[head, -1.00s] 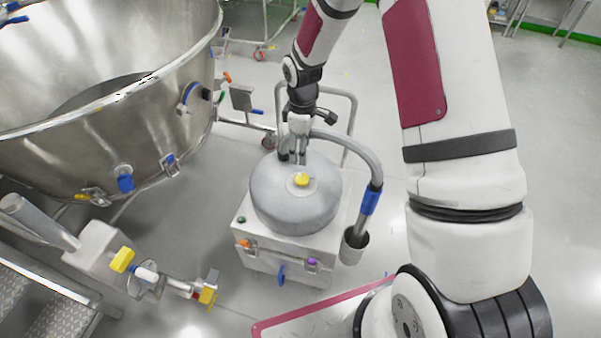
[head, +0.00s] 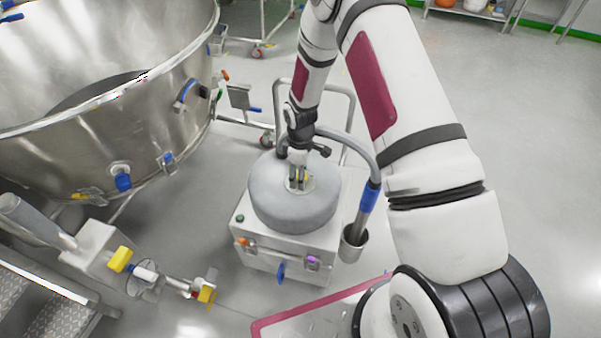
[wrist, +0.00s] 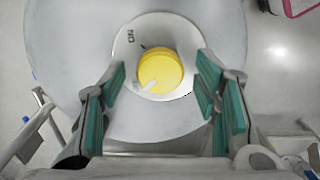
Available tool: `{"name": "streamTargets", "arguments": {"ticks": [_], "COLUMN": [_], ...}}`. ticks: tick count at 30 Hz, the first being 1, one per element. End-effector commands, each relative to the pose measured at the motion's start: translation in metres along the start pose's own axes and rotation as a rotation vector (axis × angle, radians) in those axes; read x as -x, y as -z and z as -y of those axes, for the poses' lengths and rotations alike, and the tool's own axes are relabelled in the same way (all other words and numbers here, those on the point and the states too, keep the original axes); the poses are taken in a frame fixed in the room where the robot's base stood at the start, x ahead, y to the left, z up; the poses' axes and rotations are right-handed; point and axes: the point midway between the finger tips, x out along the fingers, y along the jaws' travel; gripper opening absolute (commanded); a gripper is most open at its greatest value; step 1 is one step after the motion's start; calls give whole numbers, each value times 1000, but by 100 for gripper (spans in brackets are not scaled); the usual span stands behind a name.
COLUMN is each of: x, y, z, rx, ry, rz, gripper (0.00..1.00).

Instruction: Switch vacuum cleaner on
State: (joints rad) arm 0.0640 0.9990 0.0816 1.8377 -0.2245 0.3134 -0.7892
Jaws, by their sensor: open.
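The vacuum cleaner (head: 265,205) has a round grey top on a white box body with a hose. It stands on the floor right of the big steel bowl. A yellow knob (wrist: 160,70) sits in the middle of a light round plate (wrist: 125,45) on its top. The plate has a label reading "ON" at upper left, and the knob's white mark points to the lower left. My gripper (wrist: 163,95) is open and empty, with its fingers to either side of the knob's near side. In the head view the fingers partly hide the knob (head: 301,179).
A steel bowl (head: 90,130) with clamps stands at the left. The cleaner's hose (head: 362,152) curves right into a holder (head: 353,243). A metal push handle (head: 350,100) rises behind the cleaner. Yellow-handled pipework (head: 120,259) lies at lower left. Floor at the right is clear.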

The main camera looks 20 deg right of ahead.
Motion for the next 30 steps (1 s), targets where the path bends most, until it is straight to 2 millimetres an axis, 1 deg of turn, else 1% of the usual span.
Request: {"name": "streamTargets", "arguments": {"ticks": [3,8,9,10,20,26,30], "x": [0,0,0,0,0,0,0], "y": [0,0,0,0,0,0,1], "z": [0,0,0,0,0,0,0], "rx": [0,0,0,0,-32,-131,-243], "ry": [0,0,0,0,0,-1,0], "rz": [0,0,0,0,0,0,0], "gripper": [56,20,11,8,8,8,8]}}
